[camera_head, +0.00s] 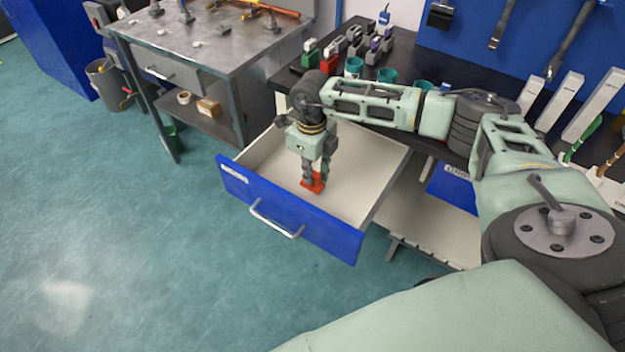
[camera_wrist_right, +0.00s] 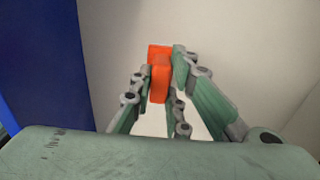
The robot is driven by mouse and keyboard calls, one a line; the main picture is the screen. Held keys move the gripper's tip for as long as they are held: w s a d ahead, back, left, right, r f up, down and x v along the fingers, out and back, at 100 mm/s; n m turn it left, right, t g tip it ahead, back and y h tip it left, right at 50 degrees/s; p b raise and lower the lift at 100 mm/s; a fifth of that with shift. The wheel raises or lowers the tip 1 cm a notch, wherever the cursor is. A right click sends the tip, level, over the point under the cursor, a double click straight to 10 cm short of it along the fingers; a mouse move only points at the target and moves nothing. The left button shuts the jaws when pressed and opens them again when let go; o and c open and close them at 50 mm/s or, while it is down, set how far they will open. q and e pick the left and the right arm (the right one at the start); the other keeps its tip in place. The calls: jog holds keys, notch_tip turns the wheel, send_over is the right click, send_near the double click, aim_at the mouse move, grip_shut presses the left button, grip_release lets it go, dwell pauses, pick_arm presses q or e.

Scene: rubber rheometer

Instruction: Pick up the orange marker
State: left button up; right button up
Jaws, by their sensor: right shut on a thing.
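The orange marker (camera_head: 313,182) is a small orange block-like piece inside the open drawer. It also shows in the right wrist view (camera_wrist_right: 159,78), between the fingers. My right gripper (camera_head: 314,176) points down into the drawer and is shut on the orange marker. The fingers hide part of the marker, and I cannot tell whether it still touches the drawer floor. My left gripper is not in view.
The drawer (camera_head: 362,205) has a blue front with a metal handle (camera_head: 275,222) and is otherwise empty. A black bench top (camera_head: 392,68) above it holds several teal cups. A metal table (camera_head: 215,52) stands to the left, with open floor in front.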

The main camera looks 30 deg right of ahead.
grip_shut()
jog(key=shift+r, duration=0.1)
jog(key=shift+r+p, duration=0.4)
jog(key=shift+r, duration=0.05)
notch_tip(320, 180, up, 4)
jog(key=p, duration=0.2)
jog(key=shift+f+p, duration=0.2)
jog(key=shift+p, duration=0.1)
jog(key=s+d+r+p, duration=0.5)
jog(key=s+r+p, duration=0.1)
jog(key=s, duration=0.4)
jog(key=shift+s+d+r, duration=0.15)
jog(key=shift+d, duration=0.2)
